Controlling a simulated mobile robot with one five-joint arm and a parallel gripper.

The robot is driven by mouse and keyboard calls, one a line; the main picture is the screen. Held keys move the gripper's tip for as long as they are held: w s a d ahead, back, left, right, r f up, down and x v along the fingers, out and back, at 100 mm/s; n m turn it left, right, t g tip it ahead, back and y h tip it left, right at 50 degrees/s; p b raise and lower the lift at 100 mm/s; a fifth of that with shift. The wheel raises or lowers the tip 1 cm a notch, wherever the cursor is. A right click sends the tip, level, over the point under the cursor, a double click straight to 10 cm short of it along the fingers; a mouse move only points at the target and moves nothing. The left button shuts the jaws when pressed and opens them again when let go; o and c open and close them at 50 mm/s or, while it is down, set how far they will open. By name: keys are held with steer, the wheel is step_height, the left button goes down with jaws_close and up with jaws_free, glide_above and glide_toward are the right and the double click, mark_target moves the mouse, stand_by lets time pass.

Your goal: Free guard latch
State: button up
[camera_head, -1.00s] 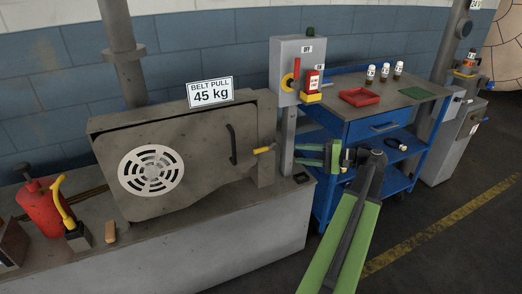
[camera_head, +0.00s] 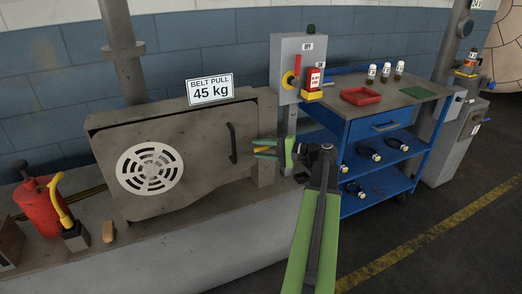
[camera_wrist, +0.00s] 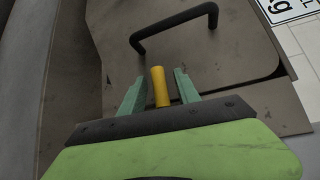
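The yellow guard latch (camera_wrist: 161,87) sticks out between my gripper's two green fingers in the wrist view, with a gap on each side. A bit of it shows between the fingers in the head view (camera_head: 262,149). My gripper (camera_wrist: 160,88) is open around the latch and not closed on it. It also shows at the guard's right edge in the head view (camera_head: 260,149). The grey belt guard (camera_head: 205,145) has a round white vent and a black handle (camera_head: 232,143). The handle also shows ahead of the fingers in the wrist view (camera_wrist: 172,28).
A grey switch box (camera_head: 298,65) with a red and yellow switch and a red tag stands behind my gripper. A blue cart (camera_head: 375,128) with a red tray and small bottles is at right. A red oil can (camera_head: 42,203) stands at left.

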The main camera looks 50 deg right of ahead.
steer(key=shift+c, duration=0.3)
jaws_close()
stand_by(1.1)
